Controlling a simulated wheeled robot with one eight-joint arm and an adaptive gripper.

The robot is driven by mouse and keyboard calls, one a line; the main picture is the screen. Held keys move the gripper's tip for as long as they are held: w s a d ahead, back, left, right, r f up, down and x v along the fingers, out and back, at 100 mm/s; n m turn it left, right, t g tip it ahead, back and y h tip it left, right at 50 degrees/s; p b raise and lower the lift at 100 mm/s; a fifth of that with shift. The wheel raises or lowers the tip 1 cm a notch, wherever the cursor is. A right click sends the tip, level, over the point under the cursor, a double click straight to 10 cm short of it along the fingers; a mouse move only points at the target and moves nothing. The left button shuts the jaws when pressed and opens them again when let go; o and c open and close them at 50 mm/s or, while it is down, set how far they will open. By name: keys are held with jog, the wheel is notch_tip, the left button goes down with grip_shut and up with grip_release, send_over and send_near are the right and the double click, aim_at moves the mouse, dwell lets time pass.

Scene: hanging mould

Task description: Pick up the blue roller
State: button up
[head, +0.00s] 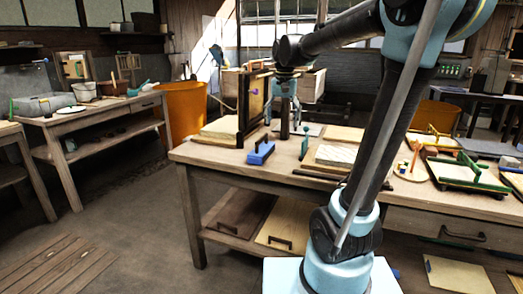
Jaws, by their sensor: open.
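A small blue piece (260,153), which looks like the blue roller, lies near the left front edge of the wooden table (285,174). A small dark part rises from its top. My gripper (284,122) is open and points down above the table, apart from the blue piece and slightly right of and beyond it. The fingertips are small and merge with a dark upright post behind them, so their exact height is hard to tell.
An upright wooden frame (243,112) stands left of my gripper. A green upright piece (305,141) stands to its right. Trays and a round plate (413,171) crowd the right. A side bench (95,113) and orange bin (187,105) stand left; the floor between is clear.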

notch_tip(320, 180, up, 2)
send_over(262, 148)
jog(key=m, duration=0.1)
jog(key=shift+g, duration=0.3)
notch_tip(262, 148, down, 17)
jog(key=shift+f, duration=0.1)
jog(key=c, duration=1.1)
